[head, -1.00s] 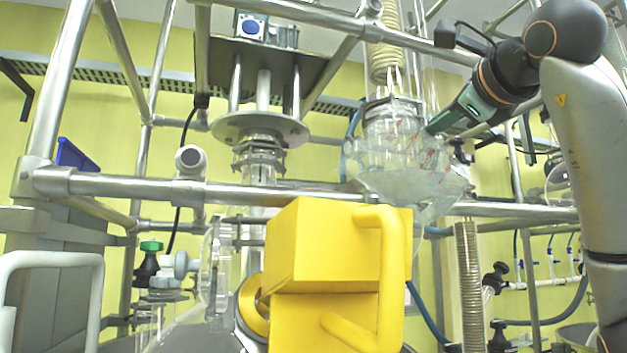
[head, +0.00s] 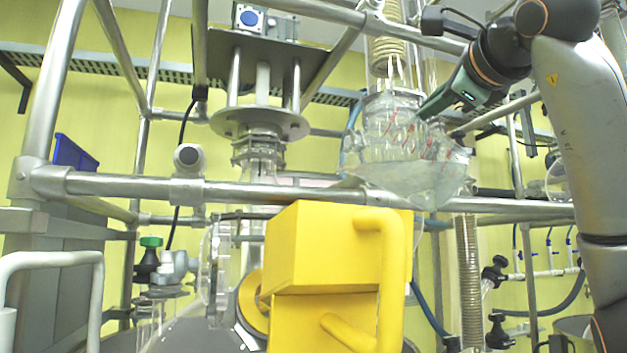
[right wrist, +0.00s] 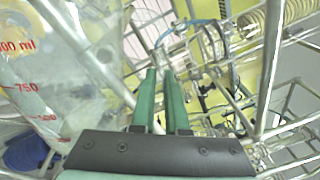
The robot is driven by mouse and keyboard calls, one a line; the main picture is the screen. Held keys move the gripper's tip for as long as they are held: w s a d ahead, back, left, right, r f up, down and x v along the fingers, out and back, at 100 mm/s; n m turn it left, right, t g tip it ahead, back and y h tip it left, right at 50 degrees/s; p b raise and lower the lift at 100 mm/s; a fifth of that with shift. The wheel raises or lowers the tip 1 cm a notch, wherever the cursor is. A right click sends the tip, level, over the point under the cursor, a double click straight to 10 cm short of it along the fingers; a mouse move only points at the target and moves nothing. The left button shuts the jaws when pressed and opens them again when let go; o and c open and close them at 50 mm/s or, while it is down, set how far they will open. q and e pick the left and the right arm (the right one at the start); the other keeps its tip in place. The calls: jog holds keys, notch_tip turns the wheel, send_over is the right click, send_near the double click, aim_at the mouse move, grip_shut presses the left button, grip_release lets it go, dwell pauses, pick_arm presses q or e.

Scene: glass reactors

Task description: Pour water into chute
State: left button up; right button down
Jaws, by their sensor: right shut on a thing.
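A clear measuring beaker (head: 398,138) with red marks is in the middle right of the head view, at the height of the horizontal rail. It looks tilted, and its outline blends with the glassware behind it. It also shows large at the left of the right wrist view (right wrist: 28,85), with red numbers. Pale water (head: 415,180) seems to lie in its lower part. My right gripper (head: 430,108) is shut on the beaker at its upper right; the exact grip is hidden. A yellow chute (head: 325,245) stands below and left of the beaker. My left gripper is out of view.
A metal rail (head: 270,192) crosses above the chute, close to the beaker. A metal coil (head: 385,55) hangs just above the beaker. A glass column (head: 262,150) with a flange stands to the left. A white tubular handle (head: 50,260) is at the lower left.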

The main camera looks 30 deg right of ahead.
aim_at(399, 81)
jog(key=shift+w+a+r+n, duration=0.1)
jog(key=shift+a+r+n, duration=0.2)
jog(key=shift+r, duration=0.1)
jog(key=shift+a, duration=0.1)
jog(key=shift+w, duration=0.1)
jog(key=shift+w+a+r+p, duration=0.1)
jog(key=shift+w+a+p, duration=0.1)
jog(key=shift+a, duration=0.2)
jog(key=shift+w+a+r+p, duration=0.1)
jog(key=shift+a+p, duration=0.05)
jog(key=shift+a, duration=0.2)
jog(key=shift+a, duration=0.1)
jog(key=shift+w+a+r+n+p, duration=0.15)
jog(key=shift+a+r+n+p, duration=0.4)
jog(key=shift+r+n, duration=0.2)
dwell(1.0)
jog(key=shift+w+a+r+n+p, duration=0.15)
jog(key=shift+a+n, duration=0.1)
jog(key=shift+a, duration=0.05)
jog(key=shift+w+a+r+n+p, duration=0.1)
jog(key=shift+a+n+p, duration=0.1)
jog(key=shift+a, duration=0.1)
dwell(0.6)
jog(key=shift+r, duration=0.15)
jog(key=shift+w+a+r+n+p, duration=0.15)
jog(key=shift+a+r+n+p, duration=0.25)
jog(key=shift+n, duration=0.1)
dwell(0.8)
